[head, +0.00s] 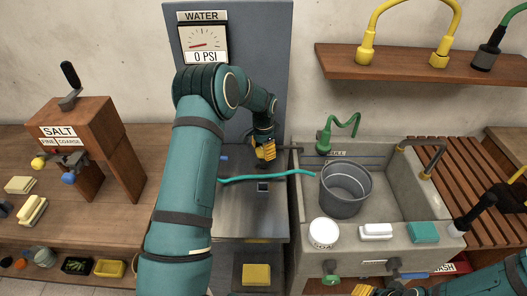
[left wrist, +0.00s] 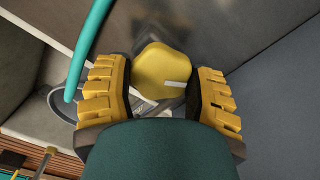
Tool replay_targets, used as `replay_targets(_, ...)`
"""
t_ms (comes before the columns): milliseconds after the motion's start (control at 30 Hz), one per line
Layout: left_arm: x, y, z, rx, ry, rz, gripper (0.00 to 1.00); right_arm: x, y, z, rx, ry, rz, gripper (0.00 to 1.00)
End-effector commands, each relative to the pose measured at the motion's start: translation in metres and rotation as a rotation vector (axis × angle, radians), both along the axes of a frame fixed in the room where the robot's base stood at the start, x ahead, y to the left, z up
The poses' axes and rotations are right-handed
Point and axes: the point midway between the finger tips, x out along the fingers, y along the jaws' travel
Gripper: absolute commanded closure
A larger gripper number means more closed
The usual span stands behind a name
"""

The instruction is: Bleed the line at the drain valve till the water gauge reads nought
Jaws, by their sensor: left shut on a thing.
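The water gauge (head: 202,42) is on the grey panel at the top, and its readout says 0 PSI. My left gripper (head: 264,150) is in front of the panel's lower part, above the metal counter. The left wrist view shows its two yellow-padded fingers on either side of a yellow valve knob (left wrist: 162,68) with a white mark, and it is shut on this knob. In the head view the knob is mostly hidden by the gripper. Only part of my right gripper (head: 368,290) shows at the bottom edge, and its jaws are unclear.
A teal hose (head: 268,176) runs just below the left gripper towards the sink (head: 398,212). A grey bucket (head: 345,190) stands in the sink. A wooden salt dispenser (head: 85,130) stands on the left bench. A shelf (head: 420,62) with yellow hose fittings is at upper right.

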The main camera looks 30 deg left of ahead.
Motion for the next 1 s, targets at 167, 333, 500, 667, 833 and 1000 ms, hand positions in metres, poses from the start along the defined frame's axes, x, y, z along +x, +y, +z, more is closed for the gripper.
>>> replay_targets(167,0.0002,0.0008,0.0003,0.0,-0.001,-0.165,0.78,-0.0009,0.0002,-0.0026,0.0,0.002,0.002,0.53)
replay_targets(333,0.0002,0.0006,0.0004,0.0,-0.001,-0.312,0.78,-0.0013,0.0003,-0.0034,0.001,0.002,0.002,0.53)
replay_targets(500,0.0003,0.0006,0.0004,0.0,-0.001,-0.431,0.78,-0.0014,0.0003,-0.0037,0.001,0.003,0.002,0.53)
replay_targets(667,0.0004,0.0002,0.0006,0.0,-0.001,-0.514,0.78,-0.0014,0.0003,-0.0037,0.001,0.003,0.002,0.53)
replay_targets(833,0.0002,0.0007,0.0005,0.0,-0.001,-0.566,0.78,-0.0014,0.0003,-0.0038,0.001,0.003,0.002,0.53)
replay_targets(1000,0.0002,0.0006,0.0005,0.001,0.0,-0.59,0.78,-0.0014,0.0003,-0.0038,0.001,0.003,0.002,0.53)
